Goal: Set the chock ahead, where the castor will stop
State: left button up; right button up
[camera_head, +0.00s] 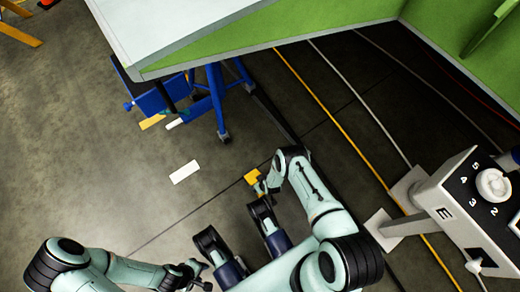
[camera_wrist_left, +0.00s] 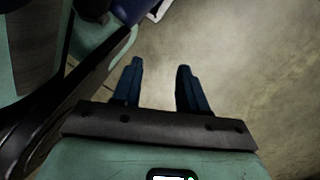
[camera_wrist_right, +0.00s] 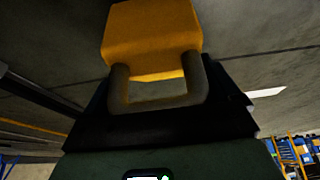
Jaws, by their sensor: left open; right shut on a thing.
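The yellow chock (camera_head: 252,176) is at the tip of my right gripper (camera_head: 262,187), low over the floor; I cannot tell whether it touches the floor. In the right wrist view the yellow block (camera_wrist_right: 152,32) has a grey loop handle (camera_wrist_right: 158,100), and the right gripper is shut on it. A castor (camera_head: 224,138) stands under the blue stand (camera_head: 214,98), up and left of the chock. A white rectangle (camera_head: 185,171) lies flat on the floor left of the chock. My left gripper (camera_head: 203,279) is open and empty at the bottom; its fingers show in the left wrist view (camera_wrist_left: 160,85).
A large white and green panel (camera_head: 180,30) overhangs the blue stand. A yellow piece (camera_head: 152,121) lies by the stand. A yellow line (camera_head: 335,115) and grey lines run along the floor at right. A control box (camera_head: 470,205) stands at right. The left floor is clear.

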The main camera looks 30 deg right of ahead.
jog(key=shift+w+f, duration=0.15)
jog(key=shift+f, duration=0.45)
pick_arm(q)
jog(key=shift+s+f+g, duration=0.25)
jog(key=shift+s+g, duration=0.05)
jog(key=shift+s, duration=0.3)
pick_arm(e)
jog(key=shift+f, duration=0.1)
jog(key=o, duration=1.5)
jog(key=shift+c, duration=0.2)
